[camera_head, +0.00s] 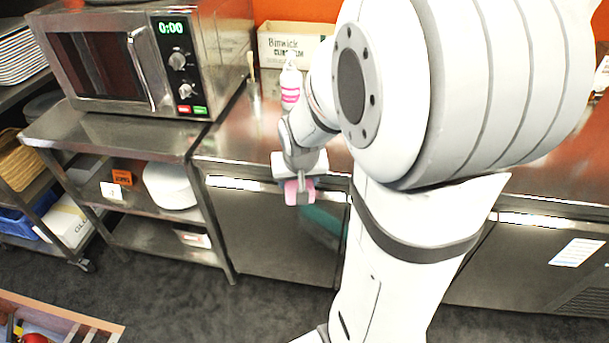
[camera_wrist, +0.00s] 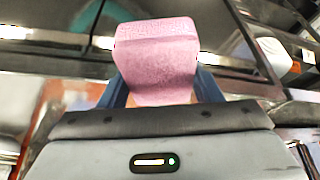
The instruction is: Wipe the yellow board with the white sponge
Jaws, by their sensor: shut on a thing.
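My gripper (camera_head: 301,188) is shut on a pink block that looks like a sponge (camera_head: 291,193). It holds this sponge in front of the steel counter's front edge, over the cabinet doors. In the wrist view the pink sponge (camera_wrist: 158,52) sits between the two blue fingers of my gripper (camera_wrist: 160,88), its near end hidden by the gripper body. I see no white sponge and no yellow board in either view. My arm hides much of the counter in the head view.
A white bottle with a pink label (camera_head: 290,88) and a cardboard box (camera_head: 288,46) stand on the steel counter (camera_head: 240,135). A microwave (camera_head: 125,62) stands on a shelf unit (camera_head: 105,137) at left. A crate (camera_head: 40,312) is at lower left. Dark floor (camera_head: 190,300) is clear.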

